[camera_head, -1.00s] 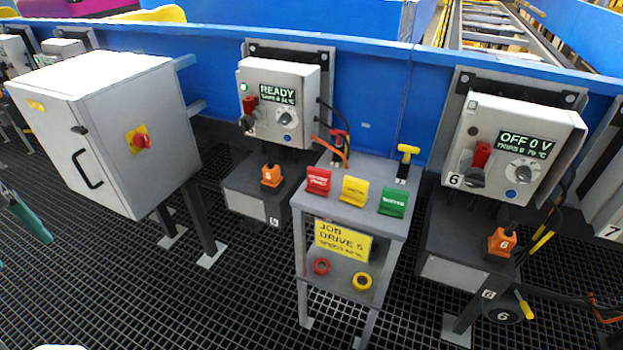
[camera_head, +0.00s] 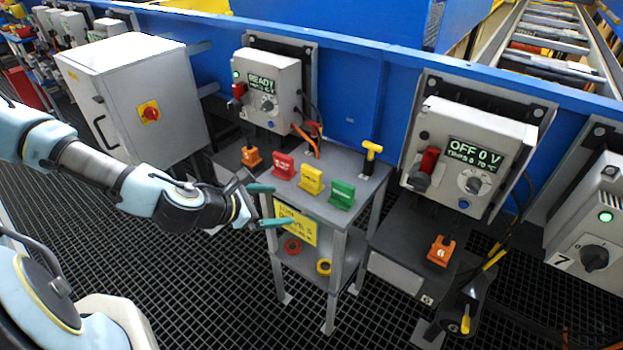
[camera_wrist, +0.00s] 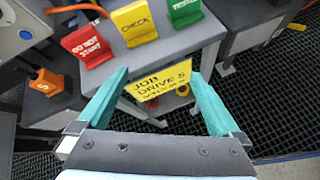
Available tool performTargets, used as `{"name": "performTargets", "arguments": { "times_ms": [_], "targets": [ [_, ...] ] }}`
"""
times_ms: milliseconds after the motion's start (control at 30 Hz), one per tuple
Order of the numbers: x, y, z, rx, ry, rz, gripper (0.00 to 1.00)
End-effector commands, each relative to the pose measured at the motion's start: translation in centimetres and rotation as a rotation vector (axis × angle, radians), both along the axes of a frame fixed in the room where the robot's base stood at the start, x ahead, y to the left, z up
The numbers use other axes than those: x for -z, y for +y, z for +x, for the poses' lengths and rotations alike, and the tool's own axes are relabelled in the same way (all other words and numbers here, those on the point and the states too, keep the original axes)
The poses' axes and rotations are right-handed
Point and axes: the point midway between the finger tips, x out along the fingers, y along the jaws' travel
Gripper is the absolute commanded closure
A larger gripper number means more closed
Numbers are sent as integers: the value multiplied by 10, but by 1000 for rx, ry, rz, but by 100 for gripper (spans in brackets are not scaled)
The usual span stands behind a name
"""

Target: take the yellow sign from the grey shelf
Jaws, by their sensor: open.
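The yellow sign (camera_head: 311,180) stands on top of the grey shelf (camera_head: 352,206), between a red sign (camera_head: 284,166) and a green sign (camera_head: 341,194). In the wrist view the yellow sign (camera_wrist: 134,23) reads CHECK and shows at the top, beyond my fingers. My gripper (camera_head: 282,205) is open and empty at the front left of the shelf, apart from the yellow sign. Its teal fingers (camera_wrist: 160,75) frame a yellow job card (camera_wrist: 160,83) on the shelf's front, which they partly cover in the head view (camera_head: 297,226).
A yellow-handled tool (camera_head: 371,153) stands at the shelf's back right. Red (camera_head: 292,246) and yellow (camera_head: 324,267) rings are on the lower level. A white cabinet (camera_head: 136,95) stands left, control boxes (camera_head: 468,155) behind and right. Grating in front is free.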

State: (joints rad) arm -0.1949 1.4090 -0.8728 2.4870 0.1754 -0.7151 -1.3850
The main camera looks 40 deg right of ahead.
Motion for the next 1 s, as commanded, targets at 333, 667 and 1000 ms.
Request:
{"name": "performTargets", "arguments": {
  "times_ms": [333,667,1000],
  "targets": [
    [-42,-43,12,-306,273,-236,0],
    [-28,-85,22,-318,283,-243,0],
    [-18,-113,30,-317,280,-241,0]
  ]
}}
